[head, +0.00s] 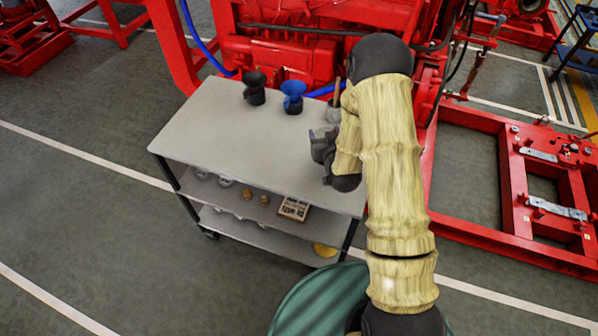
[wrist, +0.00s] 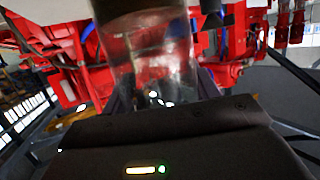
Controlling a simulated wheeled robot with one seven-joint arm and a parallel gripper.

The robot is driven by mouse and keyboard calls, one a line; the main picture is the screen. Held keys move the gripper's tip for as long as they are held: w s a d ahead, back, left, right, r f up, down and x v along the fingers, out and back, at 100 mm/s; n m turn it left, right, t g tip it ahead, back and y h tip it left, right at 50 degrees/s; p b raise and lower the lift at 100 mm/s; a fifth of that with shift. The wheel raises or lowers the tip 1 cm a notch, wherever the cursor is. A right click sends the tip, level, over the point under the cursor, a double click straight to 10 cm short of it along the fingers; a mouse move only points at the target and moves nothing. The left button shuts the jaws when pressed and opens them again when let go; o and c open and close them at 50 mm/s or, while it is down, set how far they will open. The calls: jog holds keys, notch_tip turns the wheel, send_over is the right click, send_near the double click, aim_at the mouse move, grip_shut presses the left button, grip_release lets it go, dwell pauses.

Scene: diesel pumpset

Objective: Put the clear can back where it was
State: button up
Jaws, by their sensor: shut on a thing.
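The clear can (wrist: 150,55) fills the upper middle of the wrist view. It is a see-through cylinder with a dark band at its top edge in that view, and red machinery shows through it. My gripper (head: 322,148) is over the right part of the grey cart top (head: 215,120) in the head view and is shut on the clear can. The head view does not show clearly where the can ends, nor whether it touches the cart top. My arm hides part of that area.
A black can-like vessel (head: 255,88) and a blue one (head: 293,96) stand at the cart's back edge. A greyish vessel (head: 333,111) with a brown stick is close to my arm. Red machinery (head: 280,55) is behind. The cart top's left and front are clear.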

jog(key=w+a+r+n+g+y+b, duration=0.1)
jog(key=w+a+r+n+y+b, duration=0.2)
jog(key=a+b, duration=0.5)
jog(key=w+y+b, duration=0.1)
jog(key=b, duration=0.4)
jog(key=shift+a+b, duration=0.15)
jog(key=shift+b, duration=0.25)
notch_tip(320, 180, down, 6)
jog(key=shift+r, duration=0.15)
jog(key=shift+f, duration=2.05)
jog(key=shift+f, duration=0.1)
jog(key=o, duration=1.2)
jog(key=shift+s, duration=0.1)
jog(key=shift+c, duration=0.2)
